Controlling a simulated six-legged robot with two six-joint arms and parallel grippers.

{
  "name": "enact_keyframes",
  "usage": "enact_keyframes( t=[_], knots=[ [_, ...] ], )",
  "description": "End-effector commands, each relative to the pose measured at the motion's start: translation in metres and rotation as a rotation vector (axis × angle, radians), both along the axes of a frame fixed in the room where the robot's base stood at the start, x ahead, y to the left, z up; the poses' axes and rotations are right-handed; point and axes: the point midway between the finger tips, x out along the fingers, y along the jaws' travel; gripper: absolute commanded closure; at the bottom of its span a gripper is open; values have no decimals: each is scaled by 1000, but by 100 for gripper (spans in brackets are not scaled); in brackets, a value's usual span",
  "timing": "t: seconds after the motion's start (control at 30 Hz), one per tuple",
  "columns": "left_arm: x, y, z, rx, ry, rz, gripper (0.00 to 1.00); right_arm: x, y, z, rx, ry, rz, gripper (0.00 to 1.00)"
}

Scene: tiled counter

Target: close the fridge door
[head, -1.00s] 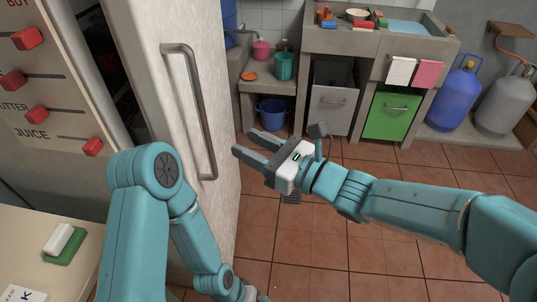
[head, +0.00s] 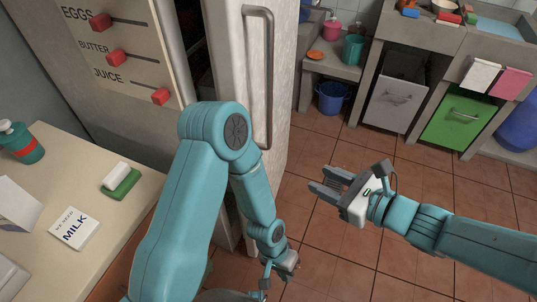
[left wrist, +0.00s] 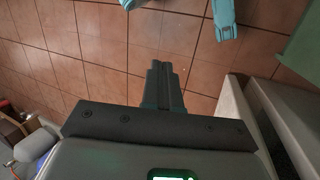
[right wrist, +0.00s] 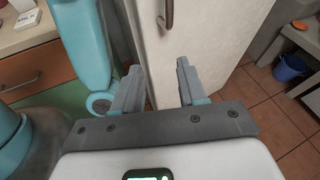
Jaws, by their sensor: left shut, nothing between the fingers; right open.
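The white fridge door (head: 230,60) stands ajar in the head view, with a dark gap (head: 190,65) between it and the fridge body (head: 150,20). Its long vertical metal handle (head: 269,80) is on the door's outer face. The door (right wrist: 205,35) and the lower end of its handle (right wrist: 168,14) also show in the right wrist view. My right gripper (head: 318,181) is open and empty, right of the door and apart from it. My left gripper (head: 267,284) is low, below the door handle; its fingers are shut and empty over the floor in the left wrist view (left wrist: 165,85).
A counter (head: 60,170) at the left holds a sponge (head: 121,179), a milk note (head: 75,228) and a bottle (head: 20,142). A blue bucket (head: 333,97) and a sink unit (head: 420,60) stand at the back. The tiled floor (head: 340,250) on the right is clear.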

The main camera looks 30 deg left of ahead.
Motion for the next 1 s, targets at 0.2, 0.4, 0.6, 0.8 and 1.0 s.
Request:
enact_keyframes(
  t=[0.2, 0.4, 0.6, 0.8, 1.0],
  knots=[
    [57, 1, 34, 168, 116, -192, 100, -52, -86, -166, -523, -94, 279, 58],
    [115, 29, 104, 517, 167, -238, 100, -99, -168, -259, -828, -296, 631, 58],
    [161, 53, 213, 910, 139, -97, 100, -132, -210, -309, -931, -598, 941, 58],
    [170, 62, 293, 1134, 106, 81, 100, -146, -214, -326, -918, -834, 1072, 58],
    [167, 70, 304, 1184, 103, 129, 100, -148, -212, -329, -910, -893, 1094, 58]
  ],
)
